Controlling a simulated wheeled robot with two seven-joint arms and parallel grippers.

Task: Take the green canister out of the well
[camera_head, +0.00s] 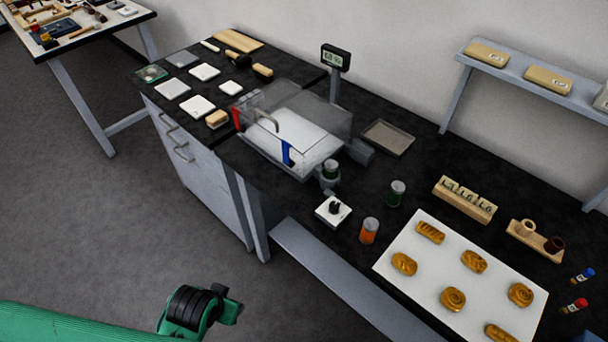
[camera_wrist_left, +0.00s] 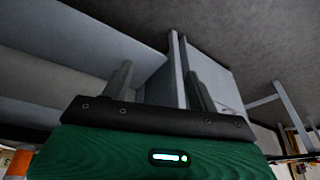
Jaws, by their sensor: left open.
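A small green canister with a grey lid (camera_head: 330,168) stands upright in a grey round holder (camera_head: 330,183), which looks like the well, on the dark counter beside the clear-walled machine. The canister's lower part is hidden by the holder. A second green canister (camera_head: 396,192) stands on the counter to its right. My left arm comes in at the bottom left, low over the floor and well away from the canisters. In the left wrist view my left gripper (camera_wrist_left: 160,88) is open and empty, its two fingers apart. My right gripper is in neither view.
An orange canister (camera_head: 369,231) and a white block with a black knob (camera_head: 333,210) stand near the counter's front. A white board (camera_head: 455,268) with several pastries lies to the right. The clear-walled machine (camera_head: 300,135) stands to the left. A grey tray (camera_head: 388,138) lies behind.

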